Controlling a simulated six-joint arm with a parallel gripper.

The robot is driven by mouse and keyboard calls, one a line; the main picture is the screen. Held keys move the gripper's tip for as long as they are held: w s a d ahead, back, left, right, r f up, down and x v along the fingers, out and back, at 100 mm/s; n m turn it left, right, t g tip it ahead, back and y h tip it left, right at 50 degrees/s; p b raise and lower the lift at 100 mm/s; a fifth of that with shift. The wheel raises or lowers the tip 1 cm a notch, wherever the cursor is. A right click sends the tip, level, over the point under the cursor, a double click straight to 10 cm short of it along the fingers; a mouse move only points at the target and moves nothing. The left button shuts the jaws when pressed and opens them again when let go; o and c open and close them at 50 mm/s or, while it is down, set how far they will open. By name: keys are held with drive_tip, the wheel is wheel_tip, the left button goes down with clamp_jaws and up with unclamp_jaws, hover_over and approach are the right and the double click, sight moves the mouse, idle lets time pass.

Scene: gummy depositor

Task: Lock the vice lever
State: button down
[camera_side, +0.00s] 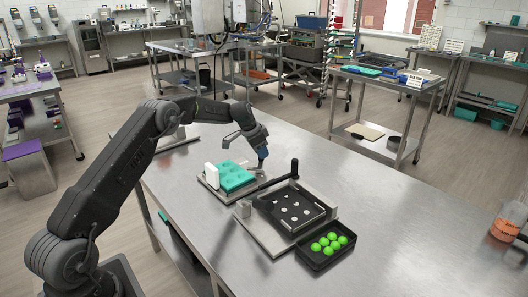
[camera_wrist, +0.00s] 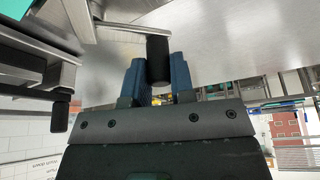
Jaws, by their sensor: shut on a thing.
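The vice lever shows in the wrist view as a thin metal rod (camera_wrist: 120,25) ending in a black cylindrical grip (camera_wrist: 158,62). My gripper (camera_wrist: 158,75) has its two blue fingers on either side of that grip, shut on it. In the side view my gripper (camera_side: 263,157) is low at the right rear of the vice (camera_side: 215,189), and the lever's grip is hidden by the fingers. The vice carries a teal mould (camera_side: 236,176) with a white block (camera_side: 211,175) at its left end.
Right of the vice, a metal fixture (camera_side: 255,232) carries a black plate (camera_side: 293,207) with holes, near an upright black handle (camera_side: 294,168). In front is a black tray (camera_side: 318,262) of several green balls.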

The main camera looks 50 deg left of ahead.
drive_tip(key=s+n+y, duration=0.1)
drive_tip(key=n, duration=0.1)
drive_tip(key=s+a+n, duration=0.1)
drive_tip(key=n, duration=0.1)
drive_tip(key=shift+a+y, duration=0.2)
drive_tip(key=shift+y, duration=0.2)
drive_tip(key=shift+s+a+n+y, duration=0.15)
drive_tip(key=shift+s+n+y, duration=0.4)
drive_tip(key=shift+n, duration=0.75)
drive_tip(key=shift+s+a+n+y, duration=0.1)
drive_tip(key=shift+s+n+y, duration=0.15)
drive_tip(key=shift+s+n, duration=0.8)
drive_tip(key=shift+w+n+g, duration=0.25)
drive_tip(key=shift+n+g, duration=0.05)
drive_tip(key=shift+n, duration=0.05)
drive_tip(key=c, duration=1)
unclamp_jaws()
drive_tip(key=shift+o, duration=0.2)
drive_tip(key=v, duration=1.3)
drive_tip(key=shift+s+r, duration=0.2)
drive_tip(key=shift+r, duration=0.15)
drive_tip(key=shift+d, duration=0.15)
